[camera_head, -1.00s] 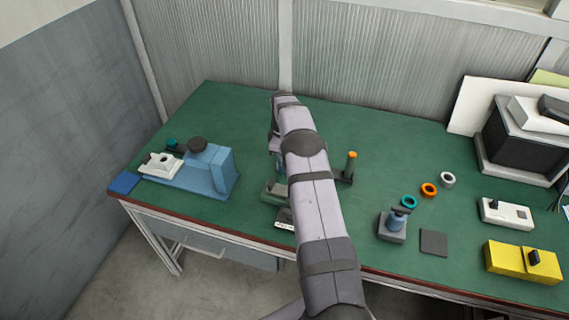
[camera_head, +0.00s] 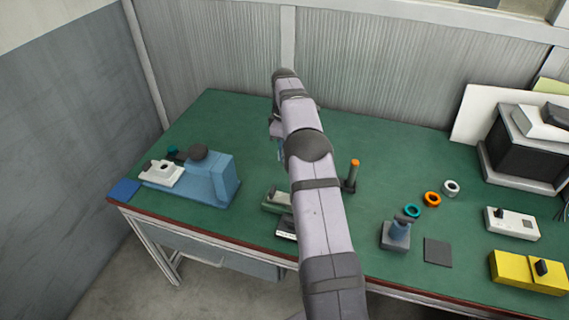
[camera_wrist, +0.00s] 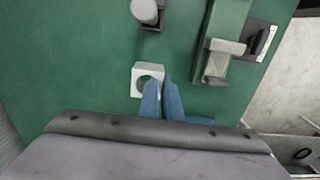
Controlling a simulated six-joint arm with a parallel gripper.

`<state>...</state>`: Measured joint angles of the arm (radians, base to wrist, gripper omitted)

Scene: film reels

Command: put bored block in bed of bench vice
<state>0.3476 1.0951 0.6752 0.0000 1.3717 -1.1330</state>
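The bored block (camera_wrist: 138,74) is white with a round hole and shows in the wrist view on the green bench top. My gripper (camera_wrist: 159,80) has two blue fingers close together at the block's right part. The left finger overlaps the hole and the right finger lies along the right edge. Contact and grip cannot be told. The bench vice (camera_wrist: 228,47), green with grey jaws, is to the right of the block in the wrist view. In the head view, the vice (camera_head: 272,203) is partly behind my arm, and the block is hidden.
An orange-topped post (camera_head: 353,176) stands right of my arm; a grey post (camera_wrist: 147,11) shows in the wrist view. A blue machine with a white plate (camera_head: 210,180) stands left. Rings, a grey-blue fixture (camera_head: 396,236) and a yellow box (camera_head: 528,272) are right.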

